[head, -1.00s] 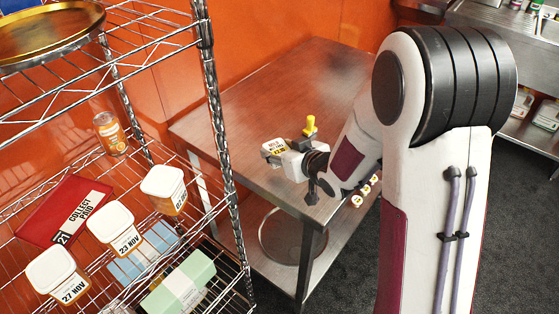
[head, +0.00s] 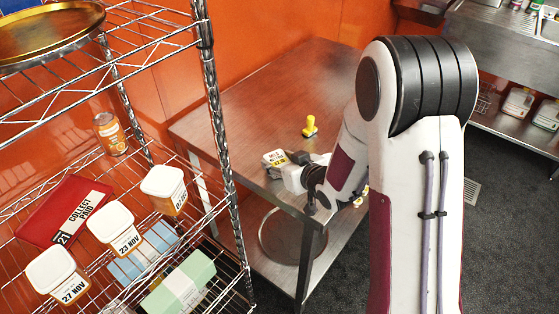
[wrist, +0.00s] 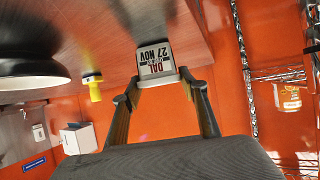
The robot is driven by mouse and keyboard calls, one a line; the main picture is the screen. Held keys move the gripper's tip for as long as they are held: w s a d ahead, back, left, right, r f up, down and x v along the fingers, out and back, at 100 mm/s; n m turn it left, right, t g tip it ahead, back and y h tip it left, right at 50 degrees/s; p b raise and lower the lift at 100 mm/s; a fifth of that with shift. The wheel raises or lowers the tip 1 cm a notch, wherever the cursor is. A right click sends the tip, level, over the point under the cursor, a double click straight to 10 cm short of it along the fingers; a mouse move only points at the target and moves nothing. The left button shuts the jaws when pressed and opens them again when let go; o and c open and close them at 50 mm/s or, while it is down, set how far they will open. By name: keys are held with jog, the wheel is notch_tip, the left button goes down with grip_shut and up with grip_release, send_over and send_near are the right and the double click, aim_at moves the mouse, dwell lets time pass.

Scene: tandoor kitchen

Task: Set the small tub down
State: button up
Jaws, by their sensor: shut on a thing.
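The small tub is white with a label reading "DAL 27 NOV", which appears upside down in the wrist view (wrist: 155,60). In the head view the tub (head: 273,158) is over the steel table (head: 262,108), near its front left part. My gripper (head: 293,172) is shut on the tub, with one finger on each side in the wrist view (wrist: 160,80). The tub is at or just above the tabletop; I cannot tell whether it touches. My gripper partly hides the tub in the head view.
A yellow stamp-like object (head: 310,127) stands on the table behind my gripper. The table's back and left areas are clear. A wire rack (head: 205,60) stands at left, holding white-lidded tubs (head: 110,222), a red sign (head: 62,210) and an orange can (head: 110,134).

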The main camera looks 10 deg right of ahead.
jog(key=shift+f, duration=0.1)
jog(key=o, duration=1.2)
jog(key=shift+v, duration=3.8)
